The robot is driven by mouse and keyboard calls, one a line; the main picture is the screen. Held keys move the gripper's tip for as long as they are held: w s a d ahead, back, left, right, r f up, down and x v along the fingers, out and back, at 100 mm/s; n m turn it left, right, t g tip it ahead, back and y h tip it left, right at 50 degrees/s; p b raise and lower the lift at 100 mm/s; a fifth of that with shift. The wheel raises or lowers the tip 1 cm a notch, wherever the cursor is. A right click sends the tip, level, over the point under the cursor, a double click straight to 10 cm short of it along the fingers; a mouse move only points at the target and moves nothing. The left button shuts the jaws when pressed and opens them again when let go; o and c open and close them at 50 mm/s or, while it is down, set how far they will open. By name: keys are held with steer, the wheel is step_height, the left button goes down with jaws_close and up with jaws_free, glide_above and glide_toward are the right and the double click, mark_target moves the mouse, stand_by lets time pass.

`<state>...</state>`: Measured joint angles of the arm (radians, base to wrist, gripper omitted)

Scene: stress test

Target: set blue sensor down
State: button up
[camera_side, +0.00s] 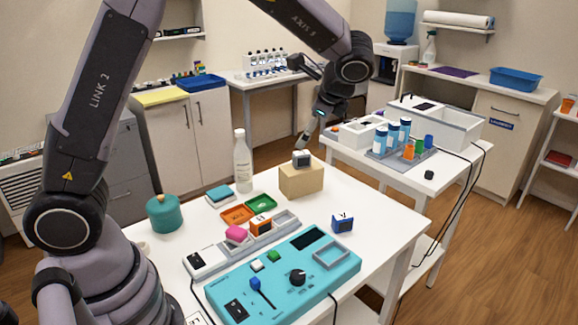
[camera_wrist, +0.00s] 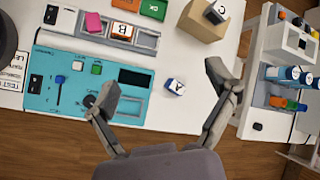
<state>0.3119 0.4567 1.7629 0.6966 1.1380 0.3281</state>
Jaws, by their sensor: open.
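The blue sensor (camera_side: 342,223), a small cube with a white lettered face, sits on the white table just beyond the teal panel (camera_side: 225,301). In the wrist view the blue sensor (camera_wrist: 175,87) lies between my spread fingers, apart from both, with the letter A up. My gripper (camera_wrist: 163,82) is open and empty. In the side view my gripper (camera_side: 314,122) hangs high, behind the cardboard box. The teal panel has an empty grey-framed recess (camera_side: 331,254), a knob and a slider.
A cardboard box (camera_side: 301,180) carries a dark cube (camera_side: 301,158). A grey tray (camera_side: 206,258) holds an orange block (camera_side: 260,225) and a pink piece (camera_side: 237,233). A white bottle (camera_side: 242,163) stands behind. A side table (camera_side: 455,165) with a vial rack is at right.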

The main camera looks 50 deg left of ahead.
steer(key=s+a+r+n+t+h, duration=0.1)
steer(key=s+a+r+n+h, duration=0.1)
steer(key=s+r+n, duration=0.3)
steer(key=s+a+r+h, duration=0.1)
steer(key=s+r+h, duration=0.15)
steer(key=s, duration=0.45)
steer(key=s+d+r+n+t+h, duration=0.1)
steer(key=s+n, duration=0.5)
steer(key=s, duration=0.9)
steer(key=shift+s+n+t+h, duration=0.2)
steer(key=shift+n+t+h, duration=0.1)
steer(key=shift+t+h, duration=0.75)
